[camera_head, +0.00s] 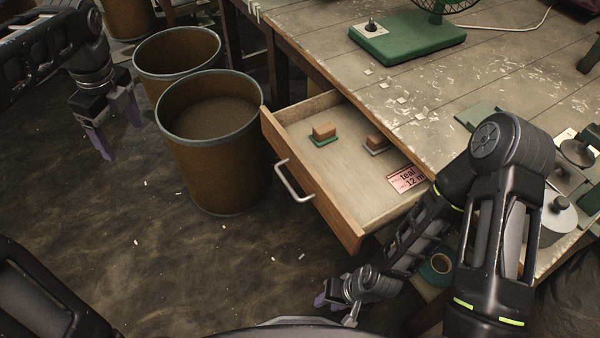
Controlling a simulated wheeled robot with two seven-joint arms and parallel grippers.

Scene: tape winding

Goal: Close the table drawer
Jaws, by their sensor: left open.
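The table drawer (345,190) is pulled out from the wooden table (480,75). Its wooden front (308,184) carries a metal bar handle (291,181). Two small blocks and a pink label (406,179) lie in it. My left gripper (118,138) hangs at the upper left, open and empty, beside the bins and well apart from the drawer. My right gripper (335,304) is low, in front of the drawer's near end, below the handle and apart from it. Its fingers are partly hidden and small, so I cannot tell how far they are apart.
Brown bins (212,150) stand on the floor between my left gripper and the drawer, one close to the drawer's far corner. A green fan base (407,38) stands on the table. The floor before the drawer is clear except for small scraps.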

